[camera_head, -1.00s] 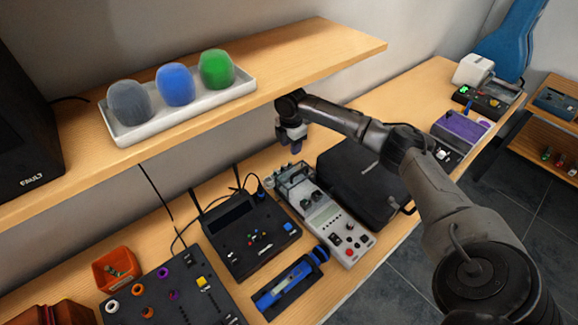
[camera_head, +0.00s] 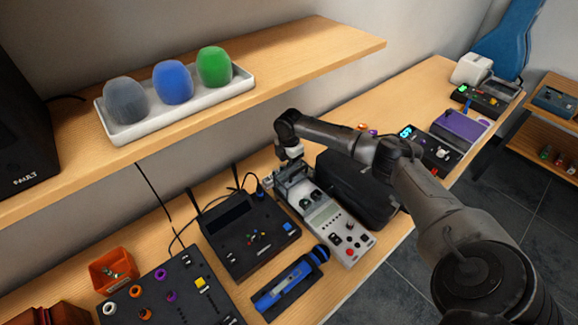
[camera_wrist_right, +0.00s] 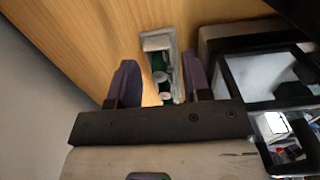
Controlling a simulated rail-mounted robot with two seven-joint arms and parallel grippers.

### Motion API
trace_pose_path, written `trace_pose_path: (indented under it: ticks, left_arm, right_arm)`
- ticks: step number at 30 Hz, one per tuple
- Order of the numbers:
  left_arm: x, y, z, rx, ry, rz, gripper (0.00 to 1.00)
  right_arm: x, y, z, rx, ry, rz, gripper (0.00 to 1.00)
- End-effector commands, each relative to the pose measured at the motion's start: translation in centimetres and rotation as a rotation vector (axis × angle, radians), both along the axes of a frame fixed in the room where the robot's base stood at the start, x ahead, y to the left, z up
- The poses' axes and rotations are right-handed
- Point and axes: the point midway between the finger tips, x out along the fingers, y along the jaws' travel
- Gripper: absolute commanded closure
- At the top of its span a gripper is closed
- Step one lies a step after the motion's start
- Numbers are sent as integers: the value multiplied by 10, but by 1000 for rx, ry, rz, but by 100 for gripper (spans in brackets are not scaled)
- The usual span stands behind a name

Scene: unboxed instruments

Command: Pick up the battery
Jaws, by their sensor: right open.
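In the right wrist view, green cylinders that look like batteries (camera_wrist_right: 159,62) lie in a narrow grey holder (camera_wrist_right: 157,42) on the wooden bench. My right gripper (camera_wrist_right: 160,80) is open, with one purple-grey finger on each side of the holder. Nothing is visibly held, and I cannot tell whether the fingers touch the holder. In the head view my right gripper (camera_head: 289,166) hangs low at the back end of the grey-white instrument (camera_head: 325,215). I cannot make out the batteries there. My left gripper is not in view.
The black case (camera_head: 350,185) stands close to the right of the gripper. The black box with antennas (camera_head: 245,235) is at its left. The wooden shelf (camera_head: 310,50) with a white tray (camera_head: 180,110) overhangs the back of the bench. A blue tool (camera_head: 290,282) lies in front.

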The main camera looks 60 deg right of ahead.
Motion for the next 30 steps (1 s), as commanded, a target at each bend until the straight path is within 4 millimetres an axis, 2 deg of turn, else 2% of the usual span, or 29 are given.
trace_pose_path:
  ticks: [5, 19, 30]
  left_arm:
    - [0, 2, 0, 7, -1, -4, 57]
    - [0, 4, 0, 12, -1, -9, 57]
    - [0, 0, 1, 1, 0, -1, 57]
  right_arm:
    - [0, 0, 0, 0, 0, 0, 56]
    - [0, 0, 0, 0, 0, 0, 100]
    - [0, 0, 4, 0, -1, 0, 100]
